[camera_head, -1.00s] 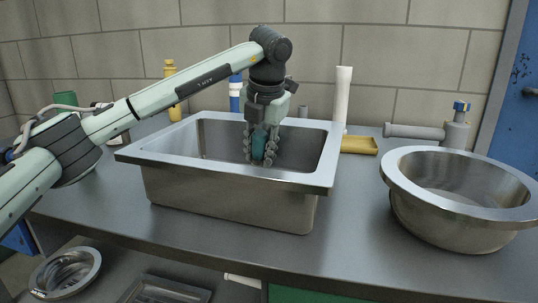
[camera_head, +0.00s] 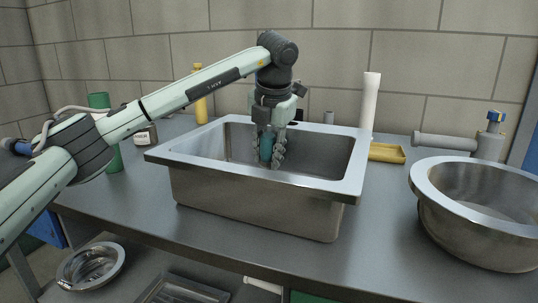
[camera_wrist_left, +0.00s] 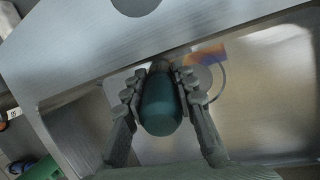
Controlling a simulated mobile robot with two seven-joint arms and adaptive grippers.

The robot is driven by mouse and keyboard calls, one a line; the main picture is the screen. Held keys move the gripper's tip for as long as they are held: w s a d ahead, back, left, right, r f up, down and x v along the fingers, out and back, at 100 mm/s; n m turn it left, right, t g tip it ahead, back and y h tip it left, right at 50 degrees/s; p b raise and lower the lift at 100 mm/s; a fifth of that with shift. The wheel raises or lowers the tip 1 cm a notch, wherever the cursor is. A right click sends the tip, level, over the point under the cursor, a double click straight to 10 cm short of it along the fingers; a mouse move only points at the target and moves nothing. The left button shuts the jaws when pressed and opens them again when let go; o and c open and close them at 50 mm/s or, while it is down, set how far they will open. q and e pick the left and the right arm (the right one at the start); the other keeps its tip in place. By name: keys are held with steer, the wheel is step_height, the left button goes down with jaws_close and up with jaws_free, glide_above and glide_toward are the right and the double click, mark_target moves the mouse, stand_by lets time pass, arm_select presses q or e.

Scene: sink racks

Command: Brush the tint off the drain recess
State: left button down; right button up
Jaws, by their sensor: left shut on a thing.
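The rectangular steel sink (camera_head: 255,200) sits on the counter in the head view. My left gripper (camera_head: 271,150) points down inside it, shut on the teal handle of a tool (camera_head: 265,146). In the left wrist view the teal handle (camera_wrist_left: 160,104) lies between the two fingers (camera_wrist_left: 160,95); the tool's working end is hidden below it. The round drain recess (camera_wrist_left: 213,84) shows just right of the handle on the sink floor. A patch of orange and purple tint (camera_wrist_left: 208,54) shows at its upper edge. My right gripper is not in view.
A round steel basin (camera_head: 480,215) stands at the right. A green cylinder (camera_head: 113,157) stands at the left. The sink walls surround my gripper.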

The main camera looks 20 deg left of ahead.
mark_target(268, 128)
arm_select(q)
step_height(268, 128, up, 6)
steer(key=p, duration=0.3)
steer(key=shift+p, duration=0.4)
steer(key=shift+r+p, duration=0.6)
steer(key=shift+r, duration=0.95)
